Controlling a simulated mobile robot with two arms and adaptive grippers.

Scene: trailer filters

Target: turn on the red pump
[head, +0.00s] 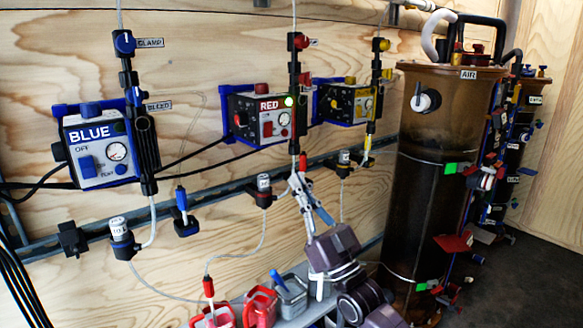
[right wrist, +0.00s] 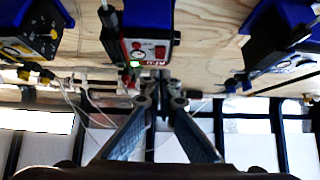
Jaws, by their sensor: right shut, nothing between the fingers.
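The red pump (head: 250,125) is a box on the plywood wall with a RED label, a red button and a small gauge. A green light (head: 288,101) glows at its right edge. In the right wrist view the red pump (right wrist: 138,28) appears upside down at the top centre, with the green light (right wrist: 135,64) lit. My right gripper (head: 299,182) is below the pump, its fingers pointing up towards it. In the right wrist view the gripper (right wrist: 165,92) has its fingertips together and empty, just below the pump in the picture. My left gripper is not in view.
The blue pump (head: 95,150) is on the left wall and a yellow pump (head: 350,101) just right of the red one. A tall brown AIR tank (head: 432,160) stands right. Tubes and a rail cross the wall. Red containers (head: 262,305) sit below.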

